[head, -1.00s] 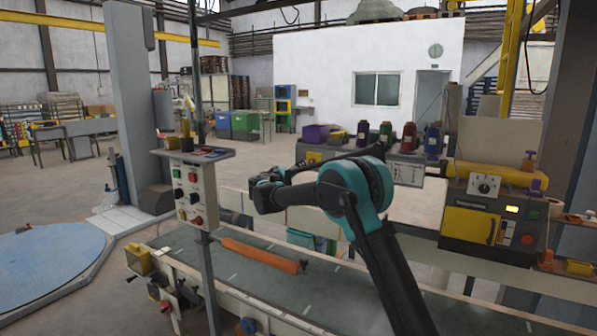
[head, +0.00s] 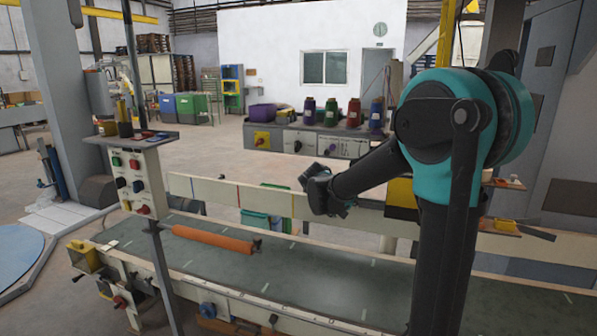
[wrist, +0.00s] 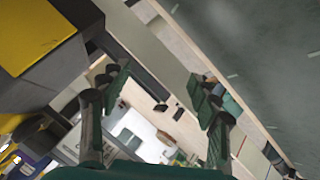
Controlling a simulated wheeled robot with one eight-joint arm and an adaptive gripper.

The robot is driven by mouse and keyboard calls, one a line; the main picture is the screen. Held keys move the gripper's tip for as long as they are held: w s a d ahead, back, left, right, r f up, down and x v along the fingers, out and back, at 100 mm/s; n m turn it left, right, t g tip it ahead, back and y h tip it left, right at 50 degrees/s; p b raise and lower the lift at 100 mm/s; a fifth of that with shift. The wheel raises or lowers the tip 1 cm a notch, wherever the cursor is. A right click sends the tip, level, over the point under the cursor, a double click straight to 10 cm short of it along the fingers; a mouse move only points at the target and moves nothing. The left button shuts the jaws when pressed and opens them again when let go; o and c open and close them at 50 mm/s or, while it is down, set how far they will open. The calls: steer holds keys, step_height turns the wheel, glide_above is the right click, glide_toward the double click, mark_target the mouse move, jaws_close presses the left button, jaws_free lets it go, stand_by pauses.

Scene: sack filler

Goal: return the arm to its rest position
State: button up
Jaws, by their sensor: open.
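My arm rises at the right of the head view, with its black forearm reaching left and a little down. Its end, at my gripper (head: 325,190), hangs over the far side rail of the conveyor in the picture. The fingers are too small to make out there. In the wrist view my gripper (wrist: 158,88) has its two dark green fingers spread wide apart. Nothing is between them at close range; only background shows through the gap.
A control box (head: 137,180) stands on a post at left. Thread spools (head: 354,113) stand on a machine behind. A yellow-and-dark unit (wrist: 45,40) is close to my gripper in the wrist view.

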steer(key=s+d+f+g+y, duration=0.1)
steer(key=s+f, duration=0.4)
steer(key=s, duration=0.5)
steer(key=s+d+f+m+g+y, duration=0.1)
steer(key=s+f, duration=0.4)
steer(key=s, duration=0.6)
steer(key=s+d+f+g+y, duration=0.1)
steer(key=s+f, duration=0.4)
steer(key=s, duration=0.5)
steer(key=d+y, duration=0.1)
steer(key=y, duration=0.1)
steer(key=shift+s+f+y, duration=0.15)
steer(key=shift+f+y, duration=0.05)
steer(key=shift+y, duration=0.1)
